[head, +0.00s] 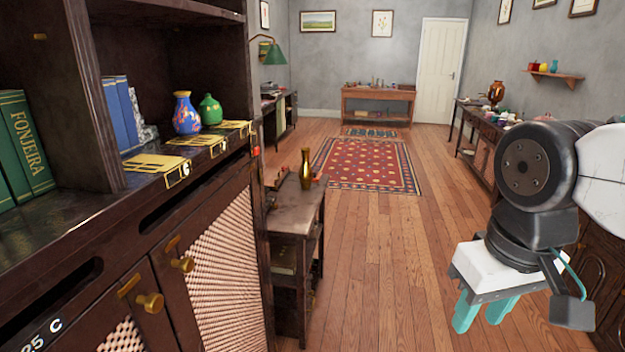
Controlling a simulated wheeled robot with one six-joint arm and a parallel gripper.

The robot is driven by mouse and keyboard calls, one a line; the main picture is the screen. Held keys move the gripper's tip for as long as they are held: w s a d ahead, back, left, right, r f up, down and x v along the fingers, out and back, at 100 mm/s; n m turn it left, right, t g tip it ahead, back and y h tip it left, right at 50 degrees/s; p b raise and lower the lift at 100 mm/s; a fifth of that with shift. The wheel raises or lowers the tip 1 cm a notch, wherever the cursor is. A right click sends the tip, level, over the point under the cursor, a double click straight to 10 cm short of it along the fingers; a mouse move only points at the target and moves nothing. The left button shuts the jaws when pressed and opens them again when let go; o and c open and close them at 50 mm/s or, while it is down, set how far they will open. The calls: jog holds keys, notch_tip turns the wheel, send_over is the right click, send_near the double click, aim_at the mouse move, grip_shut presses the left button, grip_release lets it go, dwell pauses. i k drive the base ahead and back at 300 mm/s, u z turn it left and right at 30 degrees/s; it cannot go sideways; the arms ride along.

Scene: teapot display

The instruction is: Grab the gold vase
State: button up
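A slim gold vase (305,169) with a narrow neck stands upright on a small dark wooden side table (290,217), just past the tall cabinet at the left. My gripper (482,314) hangs at the lower right, pointing down, with its two teal fingers apart and nothing seen between them. It is well to the right of the vase and nearer to me, over the wood floor.
A tall dark cabinet (215,250) fills the left, with books, a blue vase (186,114) and a green vase (210,110) on its shelf. A patterned rug (367,165) lies ahead. A long table (466,125) stands at right. The middle floor is clear.

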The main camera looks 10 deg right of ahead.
aim_at(306, 173)
jog(key=z, duration=1.15)
jog(key=i, duration=2.55)
jog(key=u, duration=1.35)
jog(key=i, duration=0.75)
jog(key=u, duration=0.9)
